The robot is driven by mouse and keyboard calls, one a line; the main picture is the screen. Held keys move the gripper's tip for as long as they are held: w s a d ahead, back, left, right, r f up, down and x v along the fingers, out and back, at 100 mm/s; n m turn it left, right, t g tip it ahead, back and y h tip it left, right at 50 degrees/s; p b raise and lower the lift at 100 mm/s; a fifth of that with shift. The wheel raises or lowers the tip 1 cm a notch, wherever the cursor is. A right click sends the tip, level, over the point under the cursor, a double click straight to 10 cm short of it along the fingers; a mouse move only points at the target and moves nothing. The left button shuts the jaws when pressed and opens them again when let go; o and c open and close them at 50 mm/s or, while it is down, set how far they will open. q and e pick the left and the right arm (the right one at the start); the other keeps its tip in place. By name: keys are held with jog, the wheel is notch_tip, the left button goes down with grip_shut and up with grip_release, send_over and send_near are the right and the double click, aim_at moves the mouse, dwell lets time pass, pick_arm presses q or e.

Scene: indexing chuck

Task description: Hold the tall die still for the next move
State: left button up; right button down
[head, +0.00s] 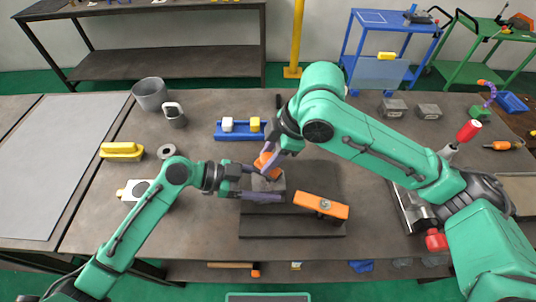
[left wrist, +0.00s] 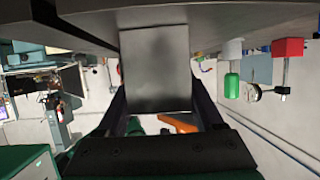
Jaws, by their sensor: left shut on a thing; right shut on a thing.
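A grey block (head: 268,184), which looks like the tall die, stands on a dark plate (head: 262,225) at the table's middle. My left gripper (head: 260,182) reaches it from the left, with its purple fingers on either side of it. In the left wrist view the grey block (left wrist: 156,68) fills the space between the fingers, and the gripper is shut on it. My right gripper (head: 270,160) comes down from above and is shut on an orange piece (head: 265,161) just over the block. The right fingers partly hide this piece, and I cannot tell whether it touches the block.
An orange bar (head: 321,205) lies across the plate's right side. A blue tray (head: 239,136) with a white and a yellow block stands behind. Grey cups (head: 150,94) and a yellow block (head: 121,150) are at the left. The table's front left is mostly clear.

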aim_at(268, 157)
jog(key=shift+s+d, duration=0.15)
jog(key=shift+s, duration=1.9)
jog(key=shift+f, duration=0.15)
jog(key=shift+w+f, duration=0.2)
jog(key=shift+w, duration=1.85)
jog(key=shift+w+r, duration=0.1)
jog(key=shift+r, duration=0.3)
jog(key=shift+a+r, duration=0.2)
jog(key=shift+r, duration=2.45)
jog(key=shift+r, duration=1.5)
